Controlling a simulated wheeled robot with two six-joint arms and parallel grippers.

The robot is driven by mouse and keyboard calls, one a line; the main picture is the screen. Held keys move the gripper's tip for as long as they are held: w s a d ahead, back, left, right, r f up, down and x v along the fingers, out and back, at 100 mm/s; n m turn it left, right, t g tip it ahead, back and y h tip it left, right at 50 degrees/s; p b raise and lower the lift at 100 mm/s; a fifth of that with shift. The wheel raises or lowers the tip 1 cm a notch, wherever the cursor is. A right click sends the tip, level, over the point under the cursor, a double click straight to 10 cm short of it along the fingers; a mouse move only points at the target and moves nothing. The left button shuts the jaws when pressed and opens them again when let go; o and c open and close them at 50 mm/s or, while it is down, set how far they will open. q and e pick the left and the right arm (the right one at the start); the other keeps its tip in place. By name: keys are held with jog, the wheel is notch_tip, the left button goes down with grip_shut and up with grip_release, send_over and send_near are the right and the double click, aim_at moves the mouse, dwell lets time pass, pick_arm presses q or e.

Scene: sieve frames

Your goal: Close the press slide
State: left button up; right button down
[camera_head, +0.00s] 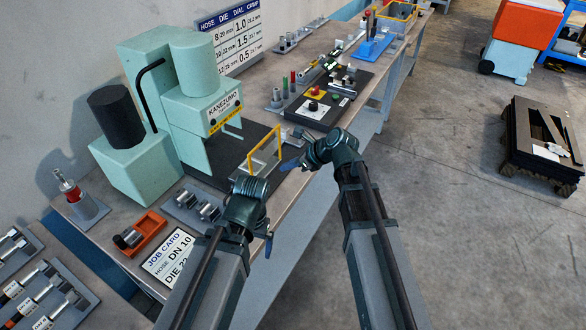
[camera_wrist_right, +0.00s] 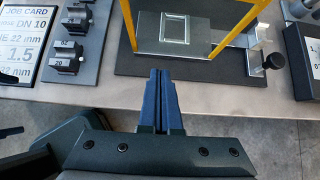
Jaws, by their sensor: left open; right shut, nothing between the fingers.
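The mint-green press (camera_head: 205,115) stands on the bench in the head view. Its grey slide plate (camera_head: 262,166) sits in front of the press on a dark base, with a yellow frame (camera_head: 279,142) over it. The right wrist view shows the slide plate (camera_wrist_right: 176,30), the yellow frame (camera_wrist_right: 244,22) and a black knob (camera_wrist_right: 275,61) to their right. My right gripper (camera_head: 287,166) is shut and empty at the bench's front edge; its blue fingers (camera_wrist_right: 160,84) point toward the slide, apart from it. My left gripper (camera_head: 267,243) is open, low by the front edge; its fingers are partly hidden.
The floor in front of the bench is open, with a pallet (camera_head: 543,140) at right.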

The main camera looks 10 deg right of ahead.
aim_at(262, 168)
pick_arm(q)
notch_tip(262, 168, down, 3)
jog(key=shift+f+b, duration=0.1)
jog(key=shift+b, duration=0.95)
pick_arm(e)
jog(key=w+a+f, duration=0.2)
jog(key=a, duration=0.1)
jog(key=w+a+f, duration=0.1)
jog(key=shift+w+a, duration=0.25)
jog(key=shift+a, duration=0.1)
jog(key=shift+w+a, duration=0.3)
jog(key=shift+a, duration=0.25)
pick_arm(q)
jog(key=shift+d, duration=0.1)
pick_arm(e)
jog(key=w+a, duration=1)
jog(key=a, duration=0.4)
jog(key=shift+w+a, duration=0.15)
jog(key=shift+w, duration=0.1)
jog(key=shift+r, duration=0.1)
